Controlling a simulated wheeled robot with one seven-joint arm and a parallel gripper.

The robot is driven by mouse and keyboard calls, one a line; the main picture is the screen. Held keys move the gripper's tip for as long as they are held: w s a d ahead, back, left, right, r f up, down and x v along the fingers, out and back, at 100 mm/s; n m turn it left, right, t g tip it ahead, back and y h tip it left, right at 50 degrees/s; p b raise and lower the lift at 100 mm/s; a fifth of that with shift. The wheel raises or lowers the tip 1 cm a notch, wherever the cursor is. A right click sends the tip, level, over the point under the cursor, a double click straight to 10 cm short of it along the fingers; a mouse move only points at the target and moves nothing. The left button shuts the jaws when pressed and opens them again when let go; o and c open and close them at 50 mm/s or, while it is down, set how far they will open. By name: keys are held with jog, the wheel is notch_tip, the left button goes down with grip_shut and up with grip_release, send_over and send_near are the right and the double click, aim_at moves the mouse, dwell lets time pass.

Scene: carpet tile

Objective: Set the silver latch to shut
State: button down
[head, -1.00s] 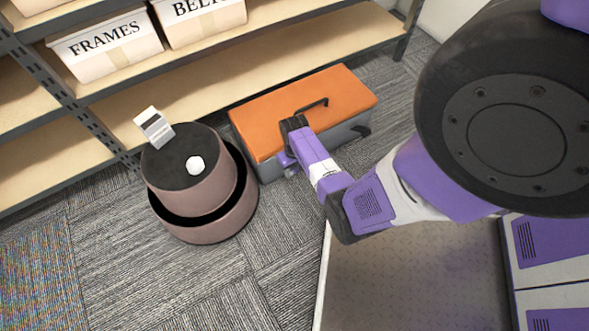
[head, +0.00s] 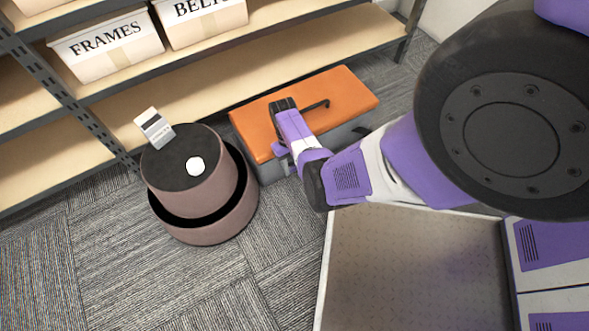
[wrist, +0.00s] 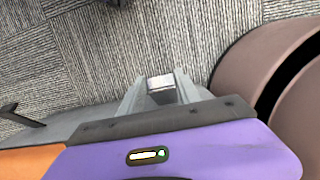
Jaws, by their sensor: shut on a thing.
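The toolbox (head: 352,92) has an orange lid with a black handle (head: 316,104) and a grey body, and stands on the carpet in front of the shelf. My gripper (head: 284,164) is at its front left side, mostly hidden by my own wrist in the head view. In the wrist view my gripper (wrist: 160,90) has its two grey fingers close together around a small silver piece, the latch (wrist: 161,83). The latch is hidden in the head view, and its setting cannot be made out. The lid looks down on the body.
A round brown two-tier stool (head: 195,220) stands close left of the toolbox, with a white round object (head: 195,166) and a grey-white block (head: 154,128) on top. Shelves with labelled bins (head: 108,45) run behind. Carpet in front of the stool is free.

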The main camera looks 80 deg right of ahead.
aim_at(290, 165)
jog(key=shift+w+d+r, duration=0.15)
jog(key=shift+d, duration=0.05)
jog(key=shift+w+d+r, duration=0.35)
jog(key=shift+d, duration=0.1)
jog(key=shift+w+d+r, duration=0.5)
jog(key=shift+w+d, duration=0.3)
jog(key=shift+d, duration=0.1)
jog(key=shift+w, duration=0.1)
jog(key=c, duration=0.8)
grip_release()
jog(key=shift+c, duration=0.2)
jog(key=shift+f, duration=0.1)
jog(key=shift+a, duration=0.1)
